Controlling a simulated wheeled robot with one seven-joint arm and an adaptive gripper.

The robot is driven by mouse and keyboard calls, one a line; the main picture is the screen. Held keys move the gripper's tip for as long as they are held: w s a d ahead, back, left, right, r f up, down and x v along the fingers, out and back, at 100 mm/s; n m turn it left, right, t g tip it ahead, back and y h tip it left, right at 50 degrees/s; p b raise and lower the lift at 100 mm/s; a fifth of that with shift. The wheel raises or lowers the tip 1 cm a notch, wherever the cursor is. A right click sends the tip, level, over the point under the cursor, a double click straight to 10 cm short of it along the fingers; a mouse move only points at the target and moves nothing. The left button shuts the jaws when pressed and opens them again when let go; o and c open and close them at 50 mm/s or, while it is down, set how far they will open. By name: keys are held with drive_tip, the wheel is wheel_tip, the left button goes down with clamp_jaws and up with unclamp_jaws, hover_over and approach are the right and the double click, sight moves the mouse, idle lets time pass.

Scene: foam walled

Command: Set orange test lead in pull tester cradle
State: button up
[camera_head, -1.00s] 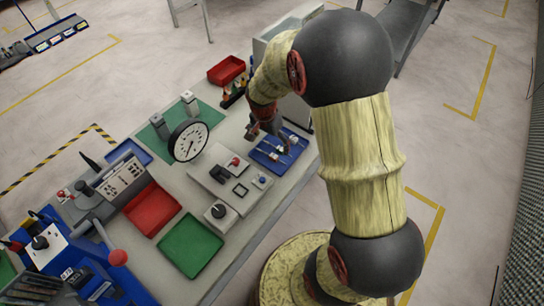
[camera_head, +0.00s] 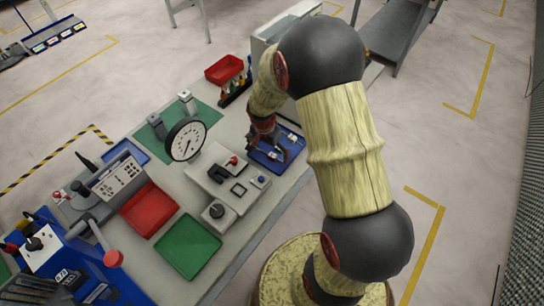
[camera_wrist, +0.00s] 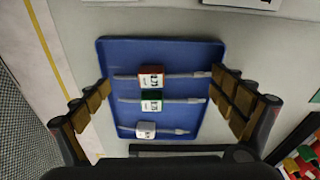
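A blue tray (camera_wrist: 160,52) holds three test leads lying side by side, and it also shows in the head view (camera_head: 268,163). The far lead (camera_wrist: 152,77) has a reddish-orange tag, the middle one (camera_wrist: 152,101) a green tag, the near one (camera_wrist: 146,130) a white tag. My gripper (camera_wrist: 162,98) is open and empty above the tray, its fingers on either side of the leads. In the head view my gripper (camera_head: 265,135) hides part of the tray. A grey fixture with a black U-shaped holder (camera_head: 218,172) stands left of the tray; I cannot tell if it is the cradle.
A round dial gauge (camera_head: 186,141) stands by two posts on a green mat (camera_head: 152,144). Red (camera_head: 150,210) and green (camera_head: 188,247) trays lie toward the front. A red bin (camera_head: 224,69) and a rack of coloured items (camera_head: 235,88) stand behind my gripper.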

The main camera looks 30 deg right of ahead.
drive_tip(key=c, duration=2.1)
drive_tip(key=shift+s+f, duration=0.1)
